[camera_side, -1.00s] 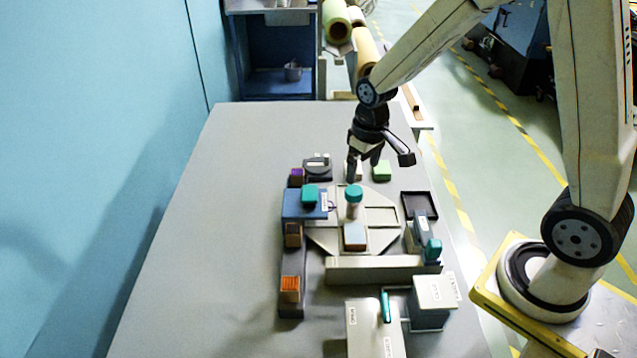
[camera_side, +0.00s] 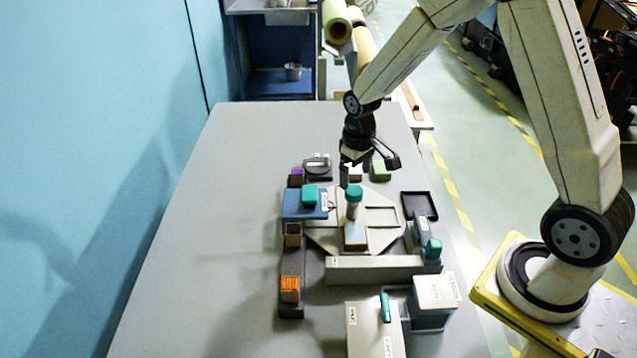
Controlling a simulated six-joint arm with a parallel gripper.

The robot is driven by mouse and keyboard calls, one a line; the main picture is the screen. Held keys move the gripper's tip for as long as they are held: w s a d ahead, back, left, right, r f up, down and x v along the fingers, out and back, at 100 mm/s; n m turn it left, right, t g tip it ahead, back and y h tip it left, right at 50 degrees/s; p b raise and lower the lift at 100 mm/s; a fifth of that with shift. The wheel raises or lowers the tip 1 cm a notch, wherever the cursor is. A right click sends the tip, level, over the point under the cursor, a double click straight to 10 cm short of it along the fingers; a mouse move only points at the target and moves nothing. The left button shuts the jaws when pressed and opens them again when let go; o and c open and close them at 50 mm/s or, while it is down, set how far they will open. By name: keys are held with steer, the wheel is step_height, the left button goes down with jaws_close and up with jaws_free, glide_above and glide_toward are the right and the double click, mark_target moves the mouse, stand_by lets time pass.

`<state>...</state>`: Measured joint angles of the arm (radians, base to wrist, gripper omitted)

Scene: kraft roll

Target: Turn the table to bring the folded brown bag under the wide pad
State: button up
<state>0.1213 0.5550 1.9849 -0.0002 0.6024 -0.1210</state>
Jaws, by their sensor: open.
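The turning table (camera_side: 322,238) is a pale, many-sided plate with recesses in the middle of the workbench. A teal-capped white post (camera_side: 354,203) stands upright over it. A small brown piece (camera_side: 355,237) sits on its near side, just below the post; it may be the folded brown bag, but it is too small to tell. A teal-topped pad on a blue block (camera_side: 310,196) is at the left; I cannot tell whether it is the wide pad. My gripper (camera_side: 351,172) is open, pointing down near the table's far edge, behind the teal cap. Contact cannot be told.
A grey bar (camera_side: 375,269) crosses in front of the table. White boxes (camera_side: 432,301) stand at the near right. A black tray (camera_side: 419,205) and a green block (camera_side: 380,170) lie at the right and back. The workbench's left side (camera_side: 200,250) is clear.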

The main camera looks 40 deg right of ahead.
mark_target(354, 190)
steer(key=shift+f, duration=2.35)
jaws_close()
